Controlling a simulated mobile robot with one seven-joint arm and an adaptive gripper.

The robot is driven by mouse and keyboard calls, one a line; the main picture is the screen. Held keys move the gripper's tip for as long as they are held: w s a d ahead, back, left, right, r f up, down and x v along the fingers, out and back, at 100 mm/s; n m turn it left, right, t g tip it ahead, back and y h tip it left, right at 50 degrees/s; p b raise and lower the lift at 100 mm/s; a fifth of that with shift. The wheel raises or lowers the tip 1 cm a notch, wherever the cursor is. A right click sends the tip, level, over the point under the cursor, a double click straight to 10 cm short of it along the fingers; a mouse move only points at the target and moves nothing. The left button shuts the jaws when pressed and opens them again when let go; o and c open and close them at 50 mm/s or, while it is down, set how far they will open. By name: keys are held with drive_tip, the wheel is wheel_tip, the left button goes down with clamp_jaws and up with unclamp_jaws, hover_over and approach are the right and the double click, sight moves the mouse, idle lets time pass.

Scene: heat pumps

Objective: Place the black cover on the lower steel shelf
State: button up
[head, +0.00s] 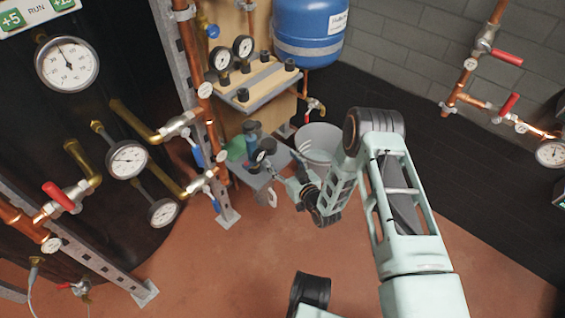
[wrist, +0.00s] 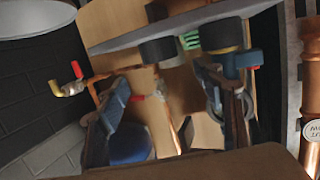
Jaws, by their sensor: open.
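The lower steel shelf (head: 250,181) is the small grey plate low beside the copper pipes in the head view. In the wrist view its grey plate (wrist: 125,40) crosses the top, seemingly upside down. Two short dark cylinders stand against it there, one on the left (wrist: 158,51) and one on the right (wrist: 221,36). Either may be the black cover; I cannot tell which. My gripper (head: 266,163) is at the shelf. In the wrist view its fingers (wrist: 168,88) are spread, with no object clearly held between them. Contact with the cylinders cannot be made out.
Green and blue items (head: 237,149) crowd the lower shelf. An upper shelf (head: 262,82) with black knobs and gauges sits above it. A grey bucket (head: 318,138) stands to the right, below a blue tank (head: 308,30). Copper pipes (head: 207,110) rise on the left. Open floor lies in front.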

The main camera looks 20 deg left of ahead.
drive_tip(key=shift+s+d, duration=0.25)
drive_tip(key=shift+w+r, duration=0.1)
drive_tip(key=shift+r, duration=0.05)
idle(0.4)
